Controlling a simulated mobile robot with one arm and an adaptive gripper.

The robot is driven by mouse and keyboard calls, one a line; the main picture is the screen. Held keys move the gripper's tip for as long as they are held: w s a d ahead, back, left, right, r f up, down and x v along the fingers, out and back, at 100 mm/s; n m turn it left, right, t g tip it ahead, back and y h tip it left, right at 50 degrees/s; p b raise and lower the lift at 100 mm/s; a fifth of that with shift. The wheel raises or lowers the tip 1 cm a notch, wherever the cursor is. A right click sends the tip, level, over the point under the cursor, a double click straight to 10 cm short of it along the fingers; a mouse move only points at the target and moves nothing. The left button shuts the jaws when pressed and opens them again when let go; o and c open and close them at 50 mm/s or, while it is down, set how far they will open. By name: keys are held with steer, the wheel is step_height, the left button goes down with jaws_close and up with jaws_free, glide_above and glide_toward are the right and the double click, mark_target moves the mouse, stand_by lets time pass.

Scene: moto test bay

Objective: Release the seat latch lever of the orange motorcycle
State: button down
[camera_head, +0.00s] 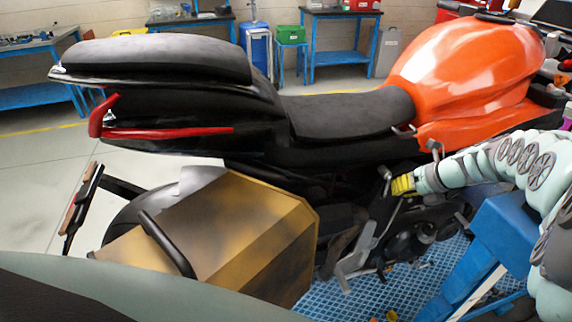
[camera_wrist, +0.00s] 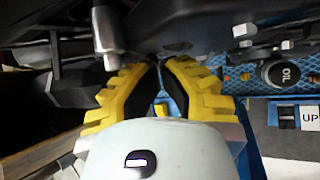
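The orange motorcycle (camera_head: 465,65) stands side-on in the head view, with its black seat (camera_head: 350,113) left of the orange tank. A small metal lever (camera_head: 404,129) shows at the seat's front lower edge; I cannot tell if it is the latch lever. My gripper (camera_head: 397,187) is low beside the bike, below the tank and right of a grey metal part (camera_head: 385,173). In the wrist view my gripper's yellow fingers (camera_wrist: 160,66) converge with their tips nearly together. I see nothing held between them. A silver cylindrical part (camera_wrist: 107,32) is just left of the fingertips.
A brown side case (camera_head: 215,235) hangs at the bike's rear. A blue stand (camera_head: 495,240) is under my arm, and blue grating (camera_head: 360,295) lies below. An OIL cap (camera_wrist: 287,73) is right of the fingers in the wrist view. Blue workbenches (camera_head: 340,14) stand behind.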

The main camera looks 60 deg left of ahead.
steer(key=shift+s+a+f, duration=0.25)
steer(key=shift+s+f, duration=0.1)
steer(key=shift+s, duration=0.3)
steer(key=shift+s+f, duration=0.15)
steer(key=shift+s, duration=0.1)
steer(key=shift+a, duration=0.1)
stand_by(0.3)
steer(key=shift+d+r+p, duration=0.2)
steer(key=shift+r+p, duration=0.5)
steer(key=shift+r, duration=0.35)
steer(key=v, duration=1.1)
steer(key=shift+s, duration=0.1)
